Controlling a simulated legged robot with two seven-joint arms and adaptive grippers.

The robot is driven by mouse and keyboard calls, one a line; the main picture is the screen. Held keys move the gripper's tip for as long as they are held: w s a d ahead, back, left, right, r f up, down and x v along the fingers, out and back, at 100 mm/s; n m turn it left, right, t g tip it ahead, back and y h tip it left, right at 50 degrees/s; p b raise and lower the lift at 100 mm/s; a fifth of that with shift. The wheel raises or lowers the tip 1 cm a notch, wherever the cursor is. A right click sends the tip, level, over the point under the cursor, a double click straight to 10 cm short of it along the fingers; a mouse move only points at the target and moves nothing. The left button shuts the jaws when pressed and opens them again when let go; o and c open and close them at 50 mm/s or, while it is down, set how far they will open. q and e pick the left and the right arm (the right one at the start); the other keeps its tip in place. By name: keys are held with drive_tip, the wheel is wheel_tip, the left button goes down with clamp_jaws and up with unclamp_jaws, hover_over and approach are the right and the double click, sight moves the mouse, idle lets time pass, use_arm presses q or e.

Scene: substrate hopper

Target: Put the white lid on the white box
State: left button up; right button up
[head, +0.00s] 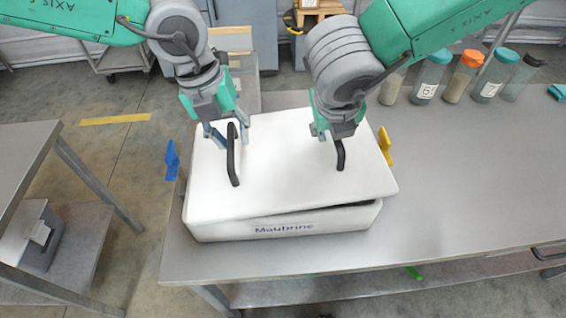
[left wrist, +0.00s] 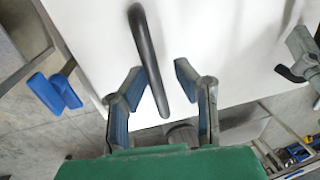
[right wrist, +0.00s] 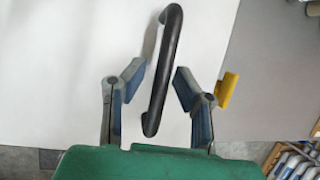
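The white lid (head: 285,165) with two black handles lies over the white box (head: 310,222) on the table. It sits slightly askew, with a dark gap under its front edge towards the right. My left gripper (head: 228,130) is open at the far end of the left handle (head: 232,160); in the left wrist view, the handle (left wrist: 148,60) runs between the parted fingers (left wrist: 160,95). My right gripper (head: 335,133) is open at the right handle (head: 340,156); in the right wrist view, that handle (right wrist: 162,70) stands between the parted fingers (right wrist: 158,88). Neither gripper visibly pinches its handle.
A blue tab (head: 172,160) sticks out at the box's left side and a yellow tab (head: 385,146) at its right. Several capped jars (head: 463,77) stand at the table's back right. The grey table (head: 460,190) is clear to the right. Another table (head: 25,155) stands at left.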

use_arm(q)
drive_tip(key=shift+a, duration=0.85)
use_arm(e)
drive_tip(key=shift+a+r, duration=0.15)
drive_tip(key=shift+a, duration=0.5)
use_arm(q)
drive_tip(key=shift+d, duration=0.25)
use_arm(e)
drive_tip(key=shift+d, duration=0.25)
use_arm(q)
drive_tip(key=shift+d+r, duration=0.15)
drive_tip(key=shift+r, duration=0.15)
use_arm(e)
drive_tip(key=shift+d, duration=0.45)
drive_tip(key=shift+a, duration=0.6)
drive_tip(key=shift+d+r, duration=0.1)
drive_tip(key=shift+r, duration=0.05)
use_arm(q)
wheel_tip(320, 180, up, 11)
drive_tip(key=a, duration=0.2)
drive_tip(key=shift+a, duration=0.3)
use_arm(e)
drive_tip(key=v, duration=1.1)
drive_tip(key=shift+s+r, duration=0.15)
drive_tip(key=shift+r, duration=0.05)
